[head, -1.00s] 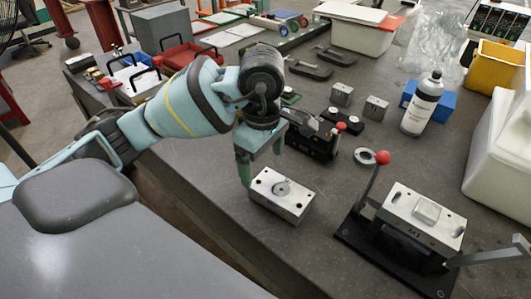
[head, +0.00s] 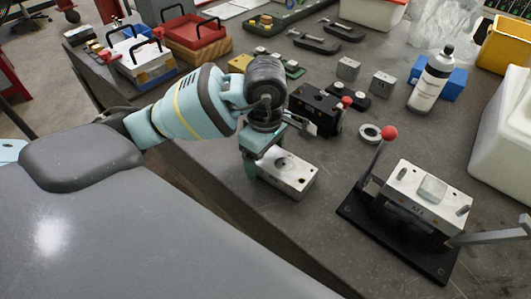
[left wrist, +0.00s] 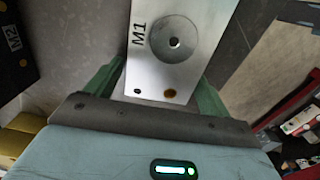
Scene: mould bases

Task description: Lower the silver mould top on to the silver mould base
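The silver mould top (head: 303,181) is a block with a round ring and hole in its upper face. It lies flat on the table. In the left wrist view it is marked M1 (left wrist: 172,68). My left gripper (left wrist: 163,72) is over its near end, one green finger along each side. The fingers look spread, with narrow gaps; firm contact is not visible. The head view also shows this gripper (head: 264,165). The silver mould base (head: 408,197), also marked M1, sits on a black plate (head: 372,220) to the right, with a raised pale block on top. My right gripper is out of view.
A red-knobbed lever (head: 388,133) stands at the base's left, and a grey bar sticks out at its right. Behind are a metal ring (head: 370,133), a black block (head: 315,110) and a bottle (head: 431,80). Some bare table lies between mould top and black plate.

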